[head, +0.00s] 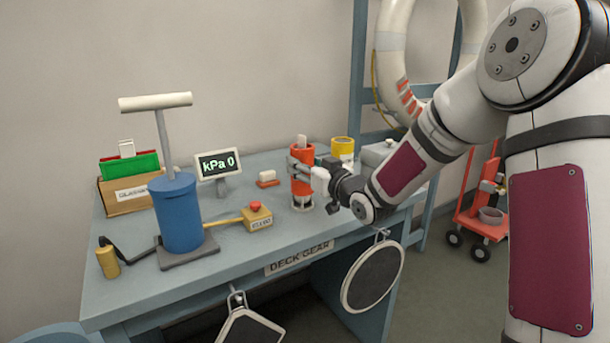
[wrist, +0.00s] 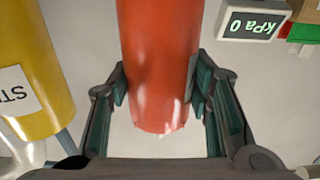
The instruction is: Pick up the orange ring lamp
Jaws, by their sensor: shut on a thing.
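The orange ring lamp (head: 301,181) is an upright orange cylinder toward the right end of the bench, with a pale, dark-edged foot below it. My gripper (head: 305,172) reaches it from the right and is shut around its upper part. In the wrist view, which is upside down, the lamp's orange body (wrist: 158,50) lies between the two green-padded fingers of my gripper (wrist: 160,88). I cannot tell whether the lamp's foot touches the bench.
A yellow tin (head: 343,147) stands close behind the lamp. A kPa display (head: 218,164), a small orange-and-white item (head: 267,178) and a yellow box with a red button (head: 257,217) are to its left. A blue pump (head: 177,215) stands farther left on the bench (head: 140,295).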

